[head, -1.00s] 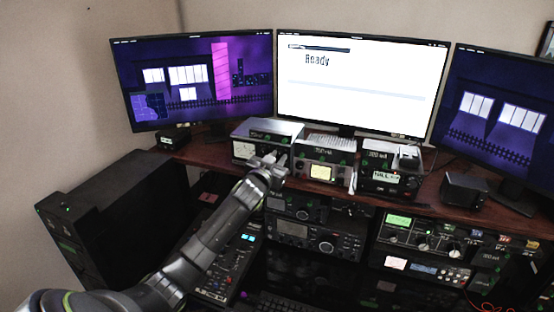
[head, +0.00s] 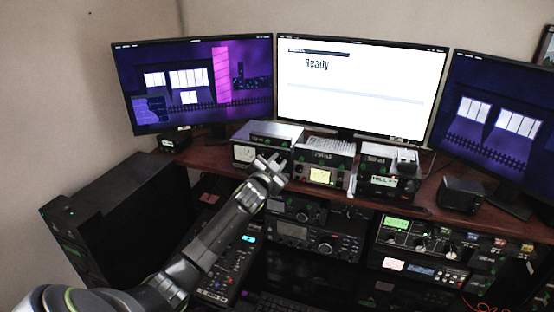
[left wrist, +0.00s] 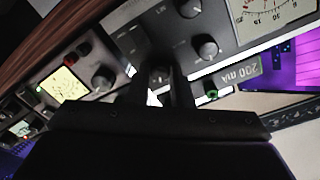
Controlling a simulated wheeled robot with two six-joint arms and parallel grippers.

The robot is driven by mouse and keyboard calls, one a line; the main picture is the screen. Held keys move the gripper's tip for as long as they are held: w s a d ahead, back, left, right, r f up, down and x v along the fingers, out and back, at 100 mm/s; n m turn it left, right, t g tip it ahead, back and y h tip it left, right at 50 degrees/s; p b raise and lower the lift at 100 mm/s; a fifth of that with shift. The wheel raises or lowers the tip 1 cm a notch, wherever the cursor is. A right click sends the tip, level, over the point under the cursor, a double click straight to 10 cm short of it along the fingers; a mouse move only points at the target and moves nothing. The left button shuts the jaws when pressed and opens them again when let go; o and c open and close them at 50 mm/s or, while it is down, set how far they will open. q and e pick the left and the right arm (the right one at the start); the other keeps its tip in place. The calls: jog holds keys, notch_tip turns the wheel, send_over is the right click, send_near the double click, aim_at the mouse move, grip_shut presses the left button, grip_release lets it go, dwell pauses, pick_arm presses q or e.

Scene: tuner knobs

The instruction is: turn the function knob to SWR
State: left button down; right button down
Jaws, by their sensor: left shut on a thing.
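The tuner (head: 243,153) is the grey box with a white meter, on the desk shelf below the left and middle monitors. In the left wrist view its face (left wrist: 235,45) appears upside down, with the meter (left wrist: 272,14) at top right and dark round knobs, one of them (left wrist: 207,47) clear of my fingers. My left gripper (head: 270,166) is at the right part of the tuner's front. In the wrist view its fingers (left wrist: 163,88) are shut on a small knob (left wrist: 160,74), mostly hidden between them. The knob's label and pointer cannot be read. My right gripper is not in view.
A box with a lit yellow meter (head: 320,176) stands close to the right of the tuner; its knob (left wrist: 103,80) is near my fingers. Another box with a display (head: 385,180) stands further right. Radios (head: 318,240) sit below the shelf. Monitors (head: 360,85) stand behind.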

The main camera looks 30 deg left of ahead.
pick_arm(q)
jog(key=shift+m+p, duration=0.75)
jog(key=shift+m, duration=0.75)
jog(key=c, duration=1.3)
grip_release()
jog(key=shift+s, duration=0.1)
jog(key=s+d+b, duration=0.1)
jog(key=s+b, duration=0.1)
jog(key=s, duration=0.6)
jog(key=s+d+b, duration=0.2)
jog(key=s, duration=0.7)
jog(key=shift+d+r+b, duration=0.25)
jog(key=shift+d+b, duration=0.05)
jog(key=shift+b, duration=0.1)
